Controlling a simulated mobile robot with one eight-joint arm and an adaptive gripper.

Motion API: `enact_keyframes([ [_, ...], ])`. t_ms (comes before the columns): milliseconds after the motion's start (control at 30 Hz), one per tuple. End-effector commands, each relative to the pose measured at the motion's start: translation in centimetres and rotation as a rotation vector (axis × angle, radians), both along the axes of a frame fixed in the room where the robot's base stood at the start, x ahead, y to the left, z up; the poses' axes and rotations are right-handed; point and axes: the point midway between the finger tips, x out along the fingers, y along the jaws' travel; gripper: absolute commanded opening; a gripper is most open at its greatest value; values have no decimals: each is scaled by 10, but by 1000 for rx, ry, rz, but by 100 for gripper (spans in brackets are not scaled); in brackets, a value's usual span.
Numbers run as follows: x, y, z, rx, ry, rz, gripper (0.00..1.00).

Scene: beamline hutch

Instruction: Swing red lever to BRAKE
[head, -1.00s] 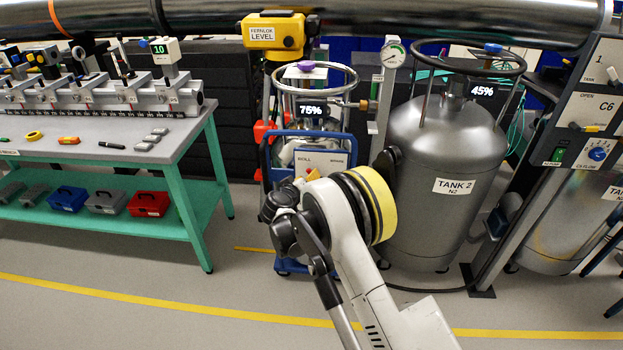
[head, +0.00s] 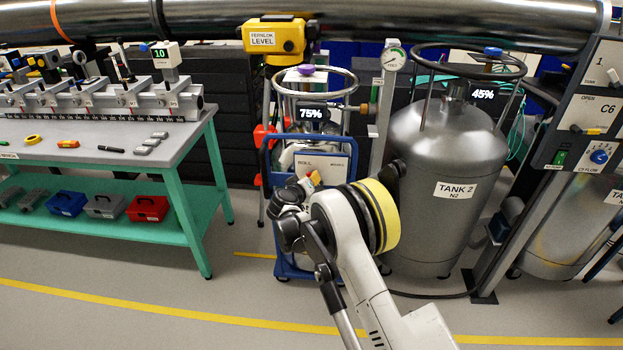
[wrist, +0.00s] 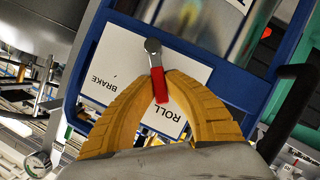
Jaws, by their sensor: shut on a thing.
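The red lever (wrist: 158,86) shows in the wrist view, on a white plate (wrist: 118,62) set in a blue frame. Its grey pivot is at the top, and its red handle points down toward the ROLL label. The BRAKE label is to the left, apart from the handle. My gripper (wrist: 157,80) has its yellow fingers closed around the red handle from both sides. In the head view my gripper (head: 311,182) is at the front of the blue cart (head: 296,262), below its white label plate (head: 326,164). The lever is mostly hidden there.
Tank 2 (head: 440,150) stands close to the right of the cart and my arm. A green-legged bench (head: 180,150) is at the left. A valve panel (head: 590,110) stands at the far right. The floor in front is open, with a yellow line (head: 150,308).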

Motion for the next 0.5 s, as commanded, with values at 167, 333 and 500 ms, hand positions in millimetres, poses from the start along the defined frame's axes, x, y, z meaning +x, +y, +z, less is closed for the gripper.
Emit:
enact_keyframes([
  [167, 0, -1, 1, 15, -1, 1, 0],
  [333, 0, -4, 3, 72, -4, 0, 0],
  [500, 0, -10, 7, 184, -7, 0, 0],
])
